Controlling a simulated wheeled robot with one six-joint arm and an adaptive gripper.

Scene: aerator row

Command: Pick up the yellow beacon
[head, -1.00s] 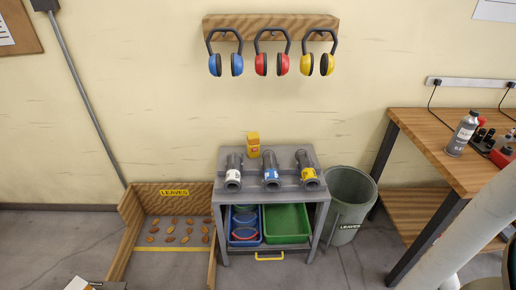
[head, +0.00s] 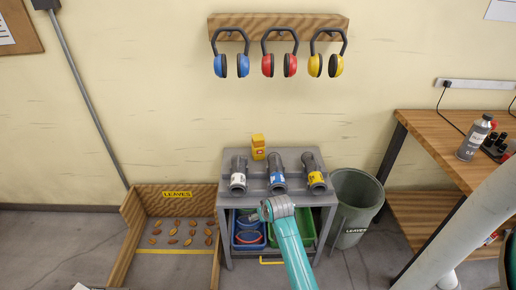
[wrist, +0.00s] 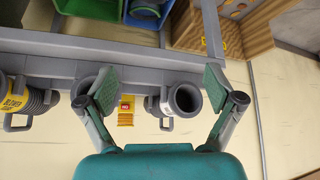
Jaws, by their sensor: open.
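The yellow beacon (head: 258,147) stands upright at the back of the grey cart top, behind the blower tubes. In the wrist view the beacon (wrist: 126,112) appears upside down, beyond the cart edge and between two tubes, with a small red patch on it. My gripper (wrist: 160,90) is open and empty, its two grey-green pads wide apart. The beacon shows between the fingers, nearer the left one, and is not touched. In the head view my teal arm reaches up in front of the cart; the fingers cannot be made out there.
Three grey blower tubes with white (head: 238,179), blue (head: 277,178) and yellow (head: 316,181) labels lie on the cart (head: 296,154) in front of the beacon. Blue and green bins sit below. A leaves bin (head: 355,190) stands right, a wooden leaves bay (head: 128,222) left.

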